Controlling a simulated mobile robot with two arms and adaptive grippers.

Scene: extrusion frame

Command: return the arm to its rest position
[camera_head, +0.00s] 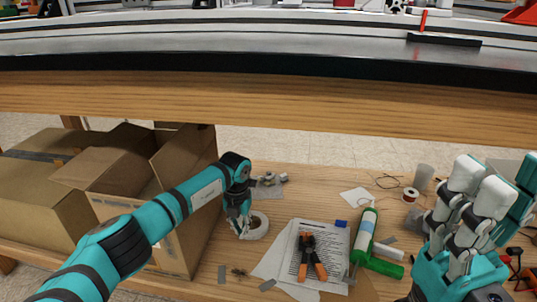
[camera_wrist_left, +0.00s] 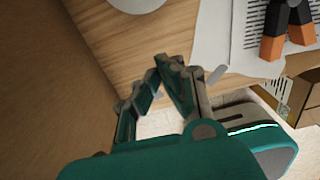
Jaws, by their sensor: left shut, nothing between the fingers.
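My left arm is teal and black and comes in from the left over the cardboard box. Its gripper (camera_head: 240,228) points down and is shut and empty, close to a white tape roll (camera_head: 257,228) on the wooden shelf. In the left wrist view the gripper fingers (camera_wrist_left: 166,72) converge at the tips with nothing between them.
An open cardboard box (camera_head: 175,215) stands close on the left. A wooden beam (camera_head: 270,100) crosses above.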

